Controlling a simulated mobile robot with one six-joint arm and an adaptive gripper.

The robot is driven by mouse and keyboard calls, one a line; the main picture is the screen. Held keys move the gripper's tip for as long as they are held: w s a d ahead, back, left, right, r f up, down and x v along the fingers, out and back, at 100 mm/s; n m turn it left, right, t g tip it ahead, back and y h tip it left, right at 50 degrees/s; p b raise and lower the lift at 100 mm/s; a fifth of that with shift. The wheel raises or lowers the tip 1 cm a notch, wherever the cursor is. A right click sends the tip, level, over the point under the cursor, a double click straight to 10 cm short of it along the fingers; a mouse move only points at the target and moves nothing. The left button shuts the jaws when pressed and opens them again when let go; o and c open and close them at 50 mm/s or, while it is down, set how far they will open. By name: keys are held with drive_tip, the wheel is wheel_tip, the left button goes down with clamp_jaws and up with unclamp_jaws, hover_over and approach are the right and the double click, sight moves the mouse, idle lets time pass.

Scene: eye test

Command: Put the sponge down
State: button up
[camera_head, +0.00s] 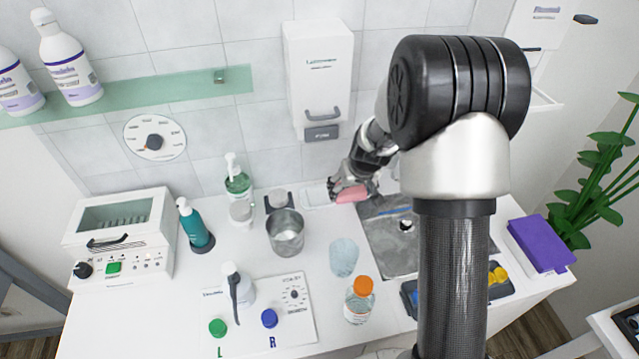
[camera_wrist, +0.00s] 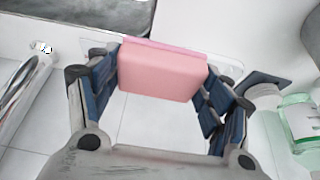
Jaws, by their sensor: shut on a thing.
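The sponge (camera_head: 351,195) is a pink block. In the wrist view the sponge (camera_wrist: 160,75) sits between both fingers, with its broad face towards the camera. My gripper (camera_head: 352,188) is shut on it, and the blue-padded fingers of my gripper (camera_wrist: 162,82) press its two ends. It is over the back of the white counter, beside the left edge of the grey sink area. A flat white tray (camera_head: 314,197) lies just left of the sponge; I cannot tell whether the sponge touches anything below it.
The grey sink (camera_head: 383,243) lies to the right. A metal beaker (camera_head: 286,236), a green pump bottle (camera_head: 238,181) and a teal bottle (camera_head: 194,226) stand to the left. A glass (camera_head: 343,257) and an orange-capped bottle (camera_head: 358,303) stand in front. A white dispenser (camera_head: 318,75) hangs above.

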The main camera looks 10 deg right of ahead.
drive_tip(key=w+a, duration=0.1)
drive_tip(key=a, duration=0.1)
drive_tip(key=w+a, duration=0.1)
drive_tip(key=a, duration=0.1)
drive_tip(key=shift+w, duration=0.15)
drive_tip(key=w+a, duration=0.1)
drive_tip(key=a, duration=0.1)
drive_tip(key=w+a+b, duration=0.1)
drive_tip(key=shift+a+f, duration=0.1)
drive_tip(key=shift+a, duration=0.3)
drive_tip(key=shift+f+b, duration=0.3)
drive_tip(key=shift+f, duration=0.3)
drive_tip(key=shift+d+f, duration=0.1)
drive_tip(key=shift+d, duration=0.05)
drive_tip(key=shift+f+b, duration=0.45)
drive_tip(key=shift+f, duration=0.2)
drive_tip(key=o, duration=0.7)
drive_tip(key=shift+r, duration=0.1)
drive_tip(key=shift+o, duration=0.2)
